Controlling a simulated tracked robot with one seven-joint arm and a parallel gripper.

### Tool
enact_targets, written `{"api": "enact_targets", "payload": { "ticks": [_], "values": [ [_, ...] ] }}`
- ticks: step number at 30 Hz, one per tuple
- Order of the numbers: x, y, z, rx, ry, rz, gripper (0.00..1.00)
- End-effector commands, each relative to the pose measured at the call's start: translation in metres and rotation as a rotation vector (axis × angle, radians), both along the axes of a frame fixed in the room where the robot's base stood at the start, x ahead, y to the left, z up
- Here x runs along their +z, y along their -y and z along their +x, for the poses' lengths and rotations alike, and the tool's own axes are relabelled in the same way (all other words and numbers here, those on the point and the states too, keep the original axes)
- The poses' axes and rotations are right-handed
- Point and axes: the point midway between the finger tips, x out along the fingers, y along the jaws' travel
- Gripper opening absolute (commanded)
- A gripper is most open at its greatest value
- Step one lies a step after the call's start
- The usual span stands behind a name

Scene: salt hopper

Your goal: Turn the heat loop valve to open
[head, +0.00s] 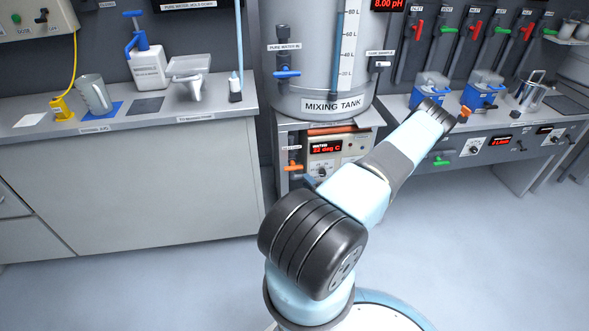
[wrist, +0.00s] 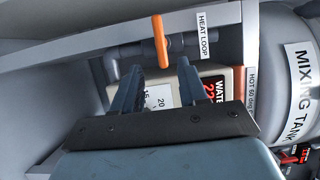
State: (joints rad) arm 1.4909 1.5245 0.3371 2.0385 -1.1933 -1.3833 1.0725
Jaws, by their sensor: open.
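The heat loop valve has an orange handle (head: 293,168) on a dark pipe in the stand under the mixing tank. In the wrist view the orange handle (wrist: 160,42) lies across the grey pipe (wrist: 198,48), beside the HEAT LOOP label (wrist: 203,35). My gripper (wrist: 156,68) is open, with two dark blue fingers pointing toward the handle. The handle appears just beyond the fingertips, between them from side to side. I see no contact, and the exact gap in depth cannot be told. In the head view my gripper is mostly hidden by my arm.
The mixing tank (head: 322,65) stands above the valve. A heater box (head: 325,150) with a red display is right beside the handle. A shelf edge (wrist: 120,38) and stand post (wrist: 250,60) border the space. Benches stand left (head: 130,130) and right (head: 510,125).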

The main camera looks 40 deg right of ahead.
Motion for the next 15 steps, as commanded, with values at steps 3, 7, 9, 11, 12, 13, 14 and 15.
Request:
{"api": "enact_targets", "payload": {
  "ticks": [3,7,9,11,12,13,14,15],
  "values": [
    [0.0,0.002,0.023,0.005,0.0,-0.001,0.43],
    [0.0,0.005,0.046,0.006,-0.001,-0.002,0.43],
    [0.0,0.006,0.059,0.006,0.0,-0.002,0.43],
    [0.0,0.008,0.068,0.005,-0.001,-0.002,0.43],
    [0.0,0.009,0.075,0.006,-0.001,-0.002,0.43],
    [0.0,0.009,0.079,0.007,-0.001,-0.002,0.43],
    [0.0,0.009,0.083,0.007,-0.001,-0.001,0.43],
    [0.0,0.011,0.088,0.006,-0.001,-0.001,0.43]
  ]
}}
